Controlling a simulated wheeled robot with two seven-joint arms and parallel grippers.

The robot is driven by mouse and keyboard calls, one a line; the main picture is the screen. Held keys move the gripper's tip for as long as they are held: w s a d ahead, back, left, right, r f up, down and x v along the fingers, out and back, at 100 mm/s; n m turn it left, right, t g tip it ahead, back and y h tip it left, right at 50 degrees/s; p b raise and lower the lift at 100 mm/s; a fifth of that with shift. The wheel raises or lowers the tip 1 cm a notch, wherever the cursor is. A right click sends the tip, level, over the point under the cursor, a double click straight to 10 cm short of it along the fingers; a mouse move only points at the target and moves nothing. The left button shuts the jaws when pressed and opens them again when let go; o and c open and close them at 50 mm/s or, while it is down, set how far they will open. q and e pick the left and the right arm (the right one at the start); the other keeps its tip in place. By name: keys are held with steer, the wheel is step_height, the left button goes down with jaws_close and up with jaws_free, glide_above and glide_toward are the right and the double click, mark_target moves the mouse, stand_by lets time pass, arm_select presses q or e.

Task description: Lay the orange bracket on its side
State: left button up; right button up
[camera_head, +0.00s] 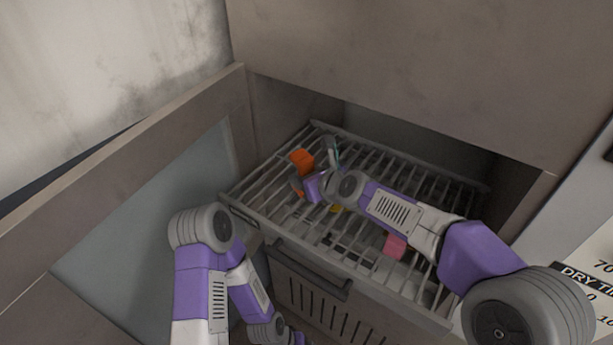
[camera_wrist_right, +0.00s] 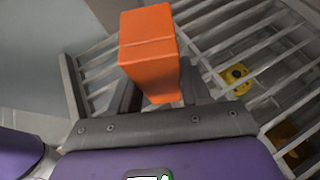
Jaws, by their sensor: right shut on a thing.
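The orange bracket (camera_head: 302,158) is over the left part of the wire rack (camera_head: 240,190), near its far left side. My right gripper (camera_head: 306,178) is shut on it. In the right wrist view the bracket (camera_wrist_right: 150,40) stands up between the two dark fingers, with a broad block-like end towards the camera and a narrower part below. Its lower part is hidden by the fingers, and I cannot tell whether it touches the rack. My left arm shows at the lower left of the head view, but its gripper fingers are out of view.
A pink block (camera_head: 395,246) is on the rack beneath my right arm. A yellow piece with holes (camera_wrist_right: 235,76) lies among the bars. The rack sits in an opening with walls on its sides and an open door panel (camera_head: 130,235) at left.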

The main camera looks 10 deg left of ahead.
steer(key=shift+f, duration=0.2)
steer(key=o, duration=1.3)
steer(key=shift+o, duration=0.2)
steer(key=shift+f, duration=0.1)
steer(key=p+v, duration=0.1)
steer(key=v, duration=0.6)
steer(key=shift+s+d+r, duration=0.2)
